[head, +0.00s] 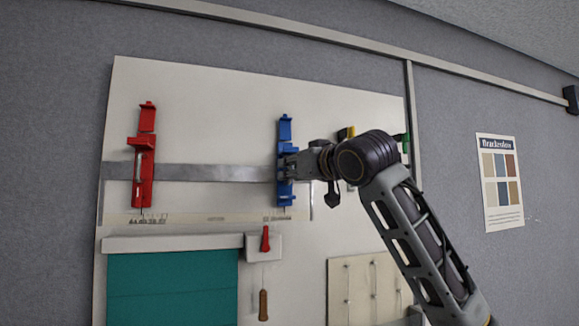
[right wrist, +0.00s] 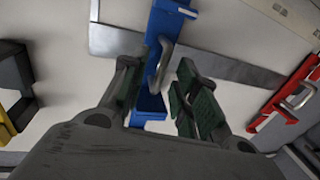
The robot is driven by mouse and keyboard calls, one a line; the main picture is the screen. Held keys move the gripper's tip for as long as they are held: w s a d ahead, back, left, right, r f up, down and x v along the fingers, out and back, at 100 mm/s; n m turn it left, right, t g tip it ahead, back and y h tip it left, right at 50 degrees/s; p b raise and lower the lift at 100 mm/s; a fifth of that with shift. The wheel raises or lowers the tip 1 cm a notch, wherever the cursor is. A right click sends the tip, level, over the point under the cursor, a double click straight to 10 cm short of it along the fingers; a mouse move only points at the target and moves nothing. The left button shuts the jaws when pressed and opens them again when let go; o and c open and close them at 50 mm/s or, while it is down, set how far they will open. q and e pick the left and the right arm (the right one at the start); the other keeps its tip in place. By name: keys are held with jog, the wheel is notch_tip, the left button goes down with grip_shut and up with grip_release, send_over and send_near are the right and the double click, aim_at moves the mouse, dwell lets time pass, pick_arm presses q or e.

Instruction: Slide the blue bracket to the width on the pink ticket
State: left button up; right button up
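The blue bracket (head: 285,131) sits upright on a horizontal metal rail (head: 220,173) on the pale wall board. The red bracket (head: 145,170) is on the same rail, far to the left. My right gripper (head: 289,167) is at the blue bracket's middle and hides part of it. In the right wrist view the blue bracket (right wrist: 164,28) has a metal handle (right wrist: 160,66) lying between my right gripper's fingers (right wrist: 156,92). The fingers stand apart, with gaps beside the handle. My left gripper is out of view. I see no pink ticket in either view.
A printed scale strip (head: 215,218) runs below the rail. Below it hang a teal sheet (head: 172,287) and a red-handled tool (head: 265,240). Yellow and green parts show behind my right arm. The rail between the brackets is clear. A poster (head: 500,180) hangs at right.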

jog(key=shift+x, duration=0.95)
grip_shut()
